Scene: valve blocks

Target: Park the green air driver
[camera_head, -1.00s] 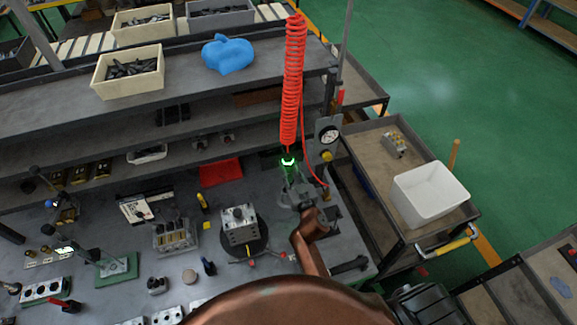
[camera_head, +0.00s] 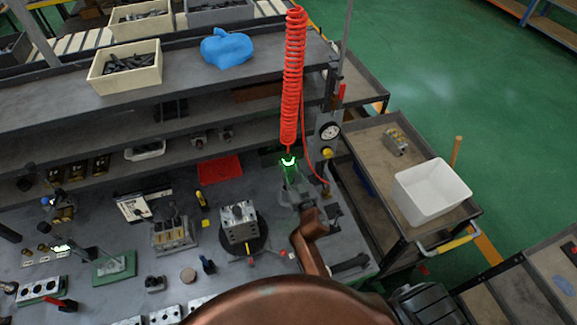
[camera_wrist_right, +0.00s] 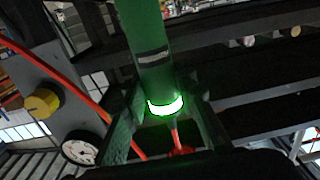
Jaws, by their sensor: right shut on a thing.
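The green air driver (camera_wrist_right: 148,45) is upright in the right wrist view, with a bright glowing ring at one end. In the head view its glowing green top (camera_head: 288,161) shows directly under the red coiled hose (camera_head: 293,80). My right gripper (camera_head: 290,182) is shut around the driver's body, above the right rear of the bench. In the right wrist view its fingers stand on both sides of the ring. The driver's lower end is hidden in the head view. My left gripper is not in view.
A post with a pressure gauge (camera_head: 329,131) and yellow knob (camera_head: 327,153) stands just right of the driver. A valve block (camera_head: 239,214) sits on a round fixture to the left. A red tray (camera_head: 219,169) lies behind it. A white bin (camera_head: 432,190) is on the right cart.

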